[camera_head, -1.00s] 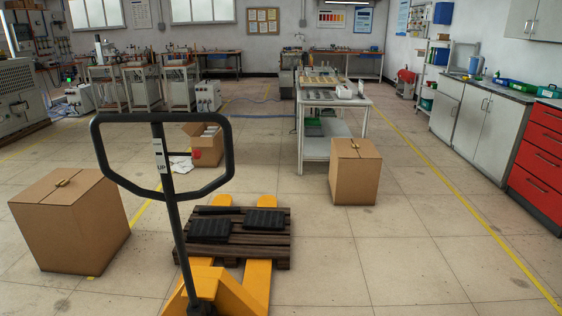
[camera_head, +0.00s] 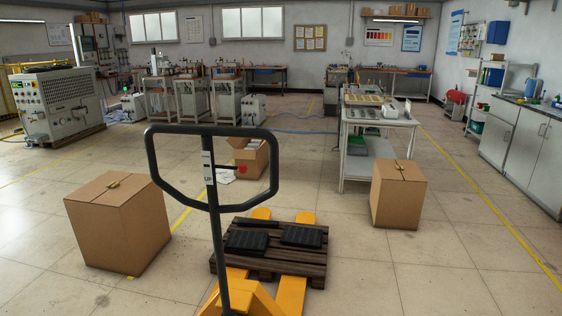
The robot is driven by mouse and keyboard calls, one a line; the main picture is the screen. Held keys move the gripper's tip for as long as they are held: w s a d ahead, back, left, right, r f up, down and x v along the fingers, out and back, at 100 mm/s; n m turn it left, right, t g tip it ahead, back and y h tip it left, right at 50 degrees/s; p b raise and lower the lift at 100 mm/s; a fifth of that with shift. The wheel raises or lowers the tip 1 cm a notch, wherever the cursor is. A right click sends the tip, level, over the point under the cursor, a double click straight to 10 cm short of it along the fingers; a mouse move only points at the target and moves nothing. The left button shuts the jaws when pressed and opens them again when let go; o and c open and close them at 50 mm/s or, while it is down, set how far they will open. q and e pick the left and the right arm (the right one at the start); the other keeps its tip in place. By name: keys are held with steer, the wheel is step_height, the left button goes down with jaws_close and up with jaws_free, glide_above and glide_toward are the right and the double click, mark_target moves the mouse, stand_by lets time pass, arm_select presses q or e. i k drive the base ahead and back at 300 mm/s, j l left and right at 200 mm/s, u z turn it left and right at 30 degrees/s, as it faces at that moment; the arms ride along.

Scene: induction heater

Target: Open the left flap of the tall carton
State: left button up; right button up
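Three cartons are in view. A brown carton (camera_head: 398,196) stands on the floor at the right, taller than wide, with its top flaps closed and a small tan piece on the top seam. A larger brown carton (camera_head: 112,230) stands at the left, also closed, with a similar piece on top. A smaller carton (camera_head: 252,160) behind the pallet jack handle has raised flaps and pale contents. I cannot tell for certain which one is the tall carton. Neither of my grippers is in view.
A pallet jack with a black handle (camera_head: 213,200) and yellow forks (camera_head: 292,292) stands in front, under a dark wooden pallet (camera_head: 322,262) bearing black pads. A grey work table (camera_head: 378,120) stands behind the right carton.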

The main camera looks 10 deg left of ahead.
mark_target(119, 193)
steer(key=u, duration=1.3)
steer(key=i+j+u, duration=0.2)
steer(key=i+u, duration=0.15)
steer(key=i, duration=0.3)
steer(key=i+u, duration=0.35)
steer(key=i, duration=0.3)
steer(key=i+l+u, duration=0.2)
steer(key=i+u, duration=0.15)
steer(key=i, duration=0.35)
steer(key=i+z, duration=0.25)
steer(key=i, duration=0.25)
steer(key=i+z, duration=0.25)
steer(key=i, duration=0.2)
steer(key=i+j+z, duration=0.25)
steer(key=i, duration=0.25)
steer(key=i+l+z, duration=0.25)
steer(key=i+z, duration=0.7)
steer(key=i, duration=0.3)
steer(key=i+l, duration=0.4)
steer(key=i, duration=0.25)
